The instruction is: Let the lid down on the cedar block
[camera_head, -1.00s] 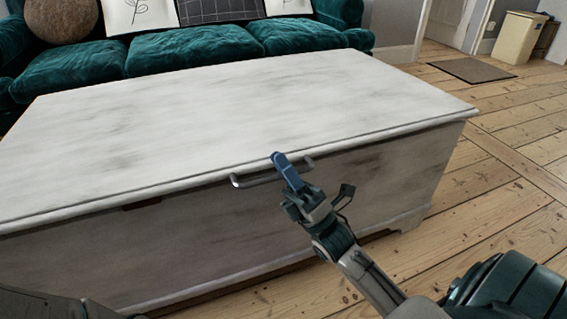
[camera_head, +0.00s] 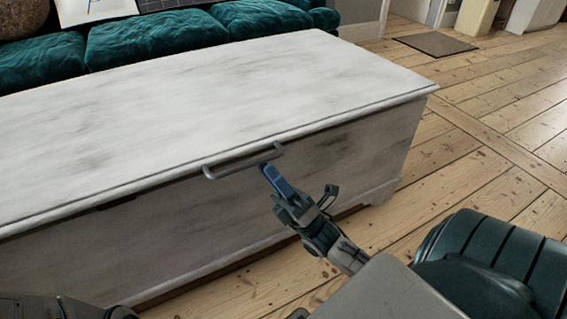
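The long whitewashed chest has a flat lid (camera_head: 220,95), which looks level, with a grey bar handle (camera_head: 243,162) at its front edge. A small dark patch (camera_head: 117,203) shows under the lid's front edge at left; I cannot tell if it is the cedar block. My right gripper (camera_head: 270,172) has its blue fingertips just below and in front of the handle, near its right end. I cannot tell if they touch it, or if there is a gap between the fingers. Only dark parts of my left arm show at the bottom left.
A green sofa (camera_head: 155,38) stands close behind the chest. Bare floorboards (camera_head: 470,170) lie open to the right, with a brown mat (camera_head: 436,44) and a cream bin (camera_head: 476,16) farther back.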

